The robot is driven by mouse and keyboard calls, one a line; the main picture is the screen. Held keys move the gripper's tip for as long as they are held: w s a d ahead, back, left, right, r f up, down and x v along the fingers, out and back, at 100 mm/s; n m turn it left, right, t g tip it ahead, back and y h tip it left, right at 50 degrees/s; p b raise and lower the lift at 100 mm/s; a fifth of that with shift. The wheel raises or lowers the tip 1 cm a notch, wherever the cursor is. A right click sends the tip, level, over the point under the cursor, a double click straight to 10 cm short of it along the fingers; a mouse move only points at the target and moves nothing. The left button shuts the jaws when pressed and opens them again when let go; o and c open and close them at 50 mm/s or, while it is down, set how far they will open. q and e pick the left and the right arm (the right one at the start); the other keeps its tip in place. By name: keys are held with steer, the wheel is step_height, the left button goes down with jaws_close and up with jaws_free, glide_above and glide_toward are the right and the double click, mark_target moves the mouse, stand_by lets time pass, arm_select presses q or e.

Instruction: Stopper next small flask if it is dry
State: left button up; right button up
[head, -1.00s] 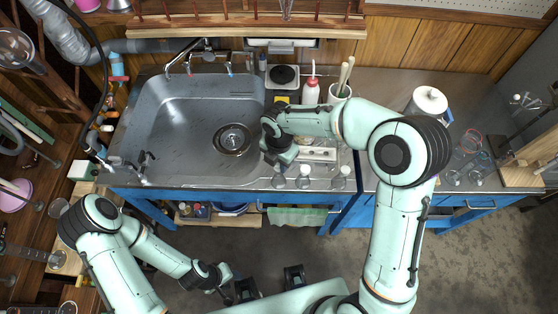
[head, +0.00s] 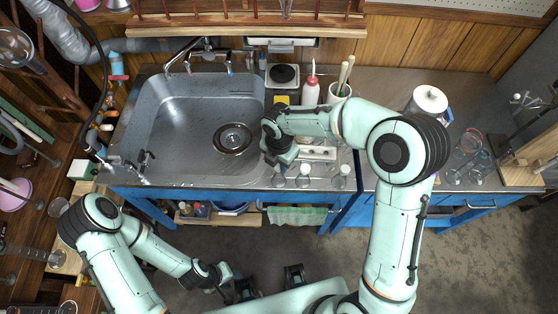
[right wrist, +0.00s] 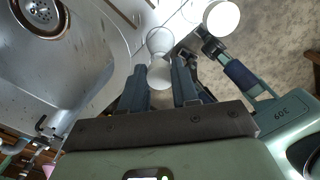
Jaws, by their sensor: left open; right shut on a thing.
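Three small clear flasks stand in a row at the counter's front edge in the head view: a left one (head: 278,180), a middle one (head: 303,180) and a right one (head: 341,182). My right gripper (head: 277,158) is just behind the left flask, by the sink's right rim. In the right wrist view its two fingers are shut on a small pale round piece (right wrist: 160,75); I cannot tell whether it is a stopper or part of a flask. Whether the flasks are dry is too small to see. My left gripper (head: 236,292) is open, low and away from the counter.
The steel sink (head: 165,120) lies left of the right gripper. Floor before the counter is clear.

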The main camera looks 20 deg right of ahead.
steer(key=shift+f, duration=0.65)
stand_by(0.7)
steer(key=o, duration=1.1)
step_height(320, 180, up, 13)
steer(key=p, duration=0.1)
steer(key=shift+r, duration=0.2)
steer(key=shift+s, duration=0.1)
